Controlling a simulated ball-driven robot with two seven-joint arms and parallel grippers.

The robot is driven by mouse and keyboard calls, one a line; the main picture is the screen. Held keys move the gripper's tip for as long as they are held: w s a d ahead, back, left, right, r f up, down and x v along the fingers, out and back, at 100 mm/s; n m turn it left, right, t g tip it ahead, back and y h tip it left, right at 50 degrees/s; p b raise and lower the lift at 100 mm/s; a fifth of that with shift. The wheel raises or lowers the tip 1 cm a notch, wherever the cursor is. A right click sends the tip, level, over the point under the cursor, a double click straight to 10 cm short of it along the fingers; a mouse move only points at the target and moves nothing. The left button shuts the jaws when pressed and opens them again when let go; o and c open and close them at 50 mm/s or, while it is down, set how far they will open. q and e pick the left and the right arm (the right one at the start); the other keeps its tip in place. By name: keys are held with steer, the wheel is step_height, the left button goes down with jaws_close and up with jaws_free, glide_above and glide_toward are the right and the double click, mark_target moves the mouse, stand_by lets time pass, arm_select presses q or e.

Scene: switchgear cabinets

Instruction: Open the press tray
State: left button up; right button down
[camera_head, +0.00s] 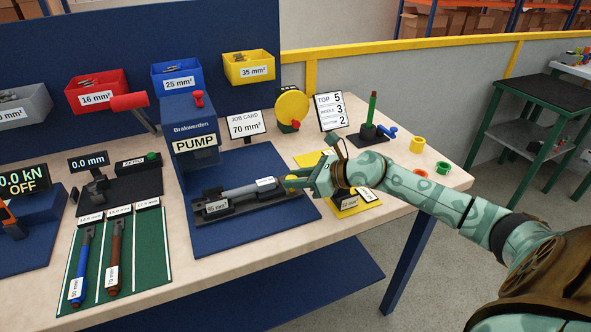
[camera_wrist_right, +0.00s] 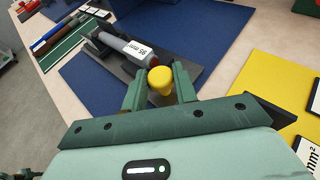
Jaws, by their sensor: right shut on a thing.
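The press tray (camera_head: 255,206) is a long black tray on a blue mat in front of the blue PUMP press (camera_head: 190,128). A grey cylindrical piece with 95 mm² labels lies along it. A yellow knob (camera_wrist_right: 160,80) sits at the tray's right end. My right gripper (camera_head: 291,181) comes in from the right and is shut on this knob. In the right wrist view the two green fingers stand on either side of the knob, and the tray (camera_wrist_right: 108,58) stretches away beyond it. My left gripper is not in view.
A yellow mat with labels (camera_head: 345,200) lies right of the tray. A job card (camera_head: 247,125) and a yellow disc (camera_head: 292,106) stand behind. Labelled tools lie on a green mat (camera_head: 150,245) at left. Small coloured rings (camera_head: 417,145) are near the table's right edge.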

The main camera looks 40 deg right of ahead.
steer(key=shift+w, duration=0.1)
steer(key=c, duration=1.1)
jaws_free()
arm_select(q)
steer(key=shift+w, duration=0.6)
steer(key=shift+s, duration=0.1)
arm_select(e)
steer(key=shift+d, duration=0.1)
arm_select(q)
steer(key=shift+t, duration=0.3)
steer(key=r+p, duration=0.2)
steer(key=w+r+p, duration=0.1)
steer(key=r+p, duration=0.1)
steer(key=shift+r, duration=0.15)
arm_select(e)
steer(key=v, duration=1.6)
steer(key=shift+s, duration=0.2)
